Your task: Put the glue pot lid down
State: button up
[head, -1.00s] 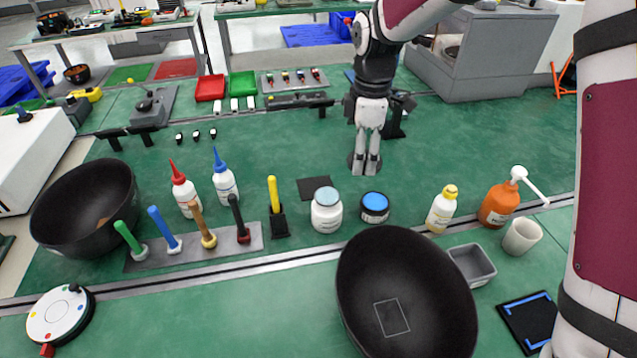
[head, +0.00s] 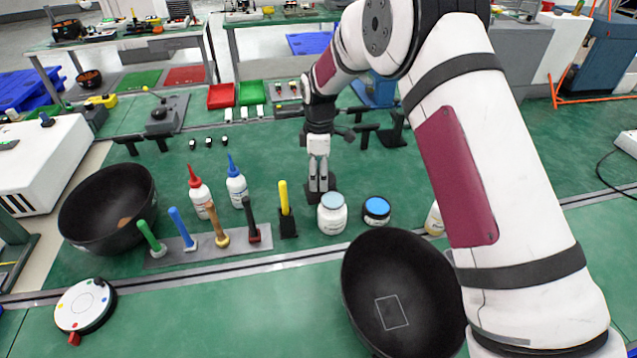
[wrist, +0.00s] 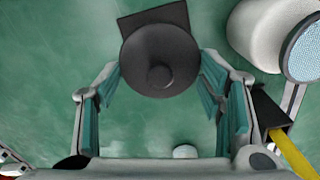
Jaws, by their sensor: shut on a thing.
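My gripper (head: 318,186) is shut on the glue pot lid, a dark grey round disc with a knob, seen from above in the wrist view (wrist: 160,62). The lid sits between the two fingertips. A black square mat (wrist: 143,22) lies behind and partly under the lid in that view; the lid covers much of it. In the head view the lid and the mat (head: 330,194) merge into one dark patch below the fingertips. I cannot tell whether the lid touches the mat. A white pot (head: 331,216) with a pale blue top, likely the glue pot, stands close to the right.
A yellow-handled tool in a black holder (head: 287,222) stands just left of the gripper. A jar with a blue top (head: 376,210) stands right of the white pot. A large black bowl (head: 365,270) is in front. Glue bottles (head: 236,186) stand to the left.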

aim_at(320, 175)
jog(key=shift+f, duration=1.85)
jog(key=shift+f, duration=0.15)
jog(key=o, duration=0.9)
